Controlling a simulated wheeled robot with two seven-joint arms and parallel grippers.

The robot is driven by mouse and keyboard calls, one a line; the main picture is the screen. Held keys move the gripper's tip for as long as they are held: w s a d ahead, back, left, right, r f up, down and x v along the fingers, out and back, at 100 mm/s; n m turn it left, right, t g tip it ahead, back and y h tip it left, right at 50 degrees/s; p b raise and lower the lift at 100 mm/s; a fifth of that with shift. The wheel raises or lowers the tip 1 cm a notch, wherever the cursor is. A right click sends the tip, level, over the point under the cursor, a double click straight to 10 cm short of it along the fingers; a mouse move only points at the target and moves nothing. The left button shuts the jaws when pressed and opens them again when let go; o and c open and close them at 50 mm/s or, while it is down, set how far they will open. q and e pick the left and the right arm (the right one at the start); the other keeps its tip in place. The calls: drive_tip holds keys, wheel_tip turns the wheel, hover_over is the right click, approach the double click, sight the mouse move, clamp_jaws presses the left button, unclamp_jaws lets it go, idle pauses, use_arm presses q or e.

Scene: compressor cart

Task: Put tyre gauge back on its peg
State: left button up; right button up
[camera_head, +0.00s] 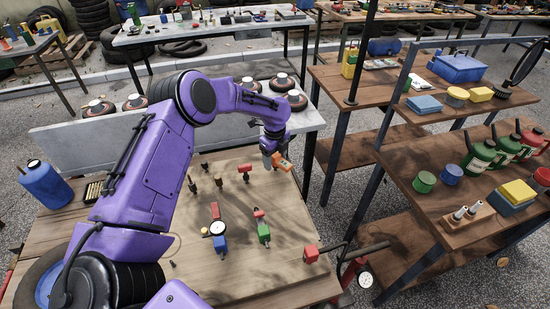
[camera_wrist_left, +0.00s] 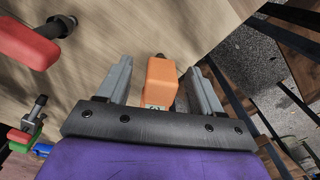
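My left gripper (camera_head: 272,155) is at the upper right of the wooden board, at an orange block-shaped piece (camera_head: 282,161). In the left wrist view the orange piece (camera_wrist_left: 161,83) is between the two fingers of the gripper (camera_wrist_left: 160,70), with a gap on each side, so the fingers look open around it. A dark tip shows beyond the orange piece; what it joins is hidden. A round white dial gauge (camera_head: 217,228), which looks like the tyre gauge, is lower on the board between a red piece and a blue piece. My right gripper is not in view.
Dark pegs (camera_head: 219,181), a red-topped piece (camera_head: 244,168), a green piece (camera_head: 263,232) and a red block (camera_head: 310,254) stand out from the board. A blue container (camera_head: 45,184) is at left. Shelving with green cans (camera_head: 481,156) stands at right.

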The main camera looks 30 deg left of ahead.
use_arm(q)
drive_tip(key=shift+r, duration=0.15)
wheel_tip(320, 180, up, 10)
drive_tip(key=shift+f+b, duration=0.2)
drive_tip(key=shift+b, duration=0.8)
drive_tip(key=shift+r, duration=0.35)
